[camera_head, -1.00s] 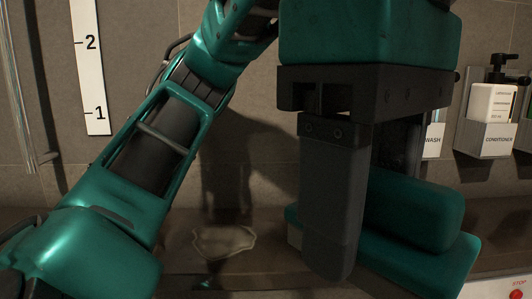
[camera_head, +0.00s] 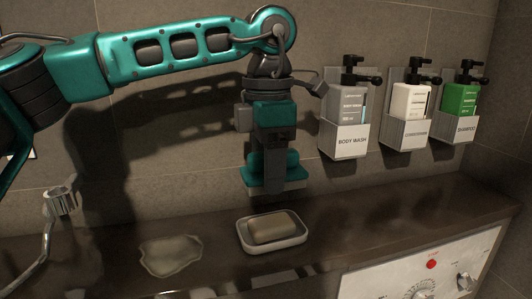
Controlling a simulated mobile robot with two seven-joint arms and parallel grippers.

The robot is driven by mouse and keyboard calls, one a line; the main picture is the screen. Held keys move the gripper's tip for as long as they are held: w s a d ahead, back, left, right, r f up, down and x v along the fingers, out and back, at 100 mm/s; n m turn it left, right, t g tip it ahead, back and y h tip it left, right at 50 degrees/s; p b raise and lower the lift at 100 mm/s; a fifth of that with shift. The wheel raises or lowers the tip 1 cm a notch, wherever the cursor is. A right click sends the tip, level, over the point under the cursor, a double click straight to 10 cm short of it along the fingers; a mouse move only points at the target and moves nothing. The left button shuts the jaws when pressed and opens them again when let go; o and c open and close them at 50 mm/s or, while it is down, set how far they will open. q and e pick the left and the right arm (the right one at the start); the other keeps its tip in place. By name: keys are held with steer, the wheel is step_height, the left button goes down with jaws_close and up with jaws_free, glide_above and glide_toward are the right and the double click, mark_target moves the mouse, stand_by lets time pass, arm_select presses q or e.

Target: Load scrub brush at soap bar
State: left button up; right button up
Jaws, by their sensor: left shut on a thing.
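My left gripper (camera_head: 275,158) points down and is shut on the scrub brush (camera_head: 268,174). The brush has a teal body with a pale grey bristle block underneath. It hangs bristles down in the air, apart from the soap and just above and behind it in the picture. The soap bar (camera_head: 272,227) is tan and lies in a white dish (camera_head: 259,247) on the dark counter. The fingers hide part of the brush. My right gripper does not show.
A puddle (camera_head: 171,255) lies on the counter left of the dish. Body wash (camera_head: 345,108), conditioner (camera_head: 410,103) and shampoo (camera_head: 459,99) dispensers hang on the wall at right. A metal fixture (camera_head: 61,200) stands at left. A white control panel (camera_head: 420,270) is at the front right.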

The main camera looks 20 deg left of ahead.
arm_select(q)
steer(key=shift+w+a+f, duration=0.15)
steer(key=shift+w+f, duration=0.05)
steer(key=shift+f, duration=0.05)
steer(key=b, duration=0.4)
glide_above(266, 222)
step_height(266, 222, down, 5)
steer(key=shift+f, duration=0.1)
steer(key=shift+f+b, duration=0.3)
steer(key=shift+b, duration=0.15)
steer(key=shift+f, duration=0.1)
steer(key=shift+f+b, duration=0.35)
steer(key=shift+f, duration=0.1)
stand_by(0.4)
steer(key=shift+f, duration=0.1)
stand_by(0.9)
